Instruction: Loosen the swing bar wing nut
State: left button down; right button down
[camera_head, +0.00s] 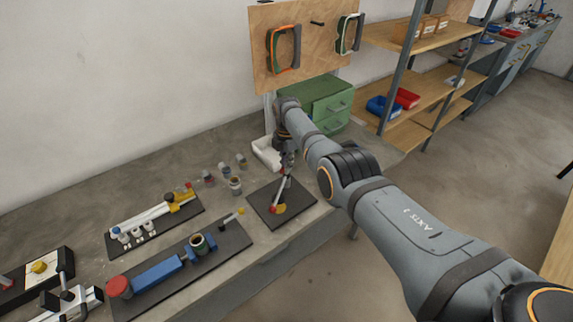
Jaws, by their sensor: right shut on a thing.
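A dark square base plate (303,198) lies on the workbench near its front edge. On it a light swing bar (280,192) runs from a red end near the front to just below my right gripper. A yellow disc (280,209) shows on the plate beside the red end. My right gripper (287,165) points down over the back part of the plate and is shut at the bar's far end. A small red spot shows at its fingertips; the wing nut itself is mostly hidden there, so its shape cannot be told. My left gripper is not in view.
A blue fixture (157,275) and a rail fixture (150,218) stand left. Several small jars (235,186) are just left of the plate. A white tray (265,153) and green drawer cabinet (328,103) stand behind, below a wooden board (262,60). Bare bench shows at the back left.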

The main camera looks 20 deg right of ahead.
jog(key=c, duration=1.5)
grip_release()
jog(key=shift+r, duration=0.1)
notch_tip(320, 180, up, 12)
jog(key=shift+f, duration=0.1)
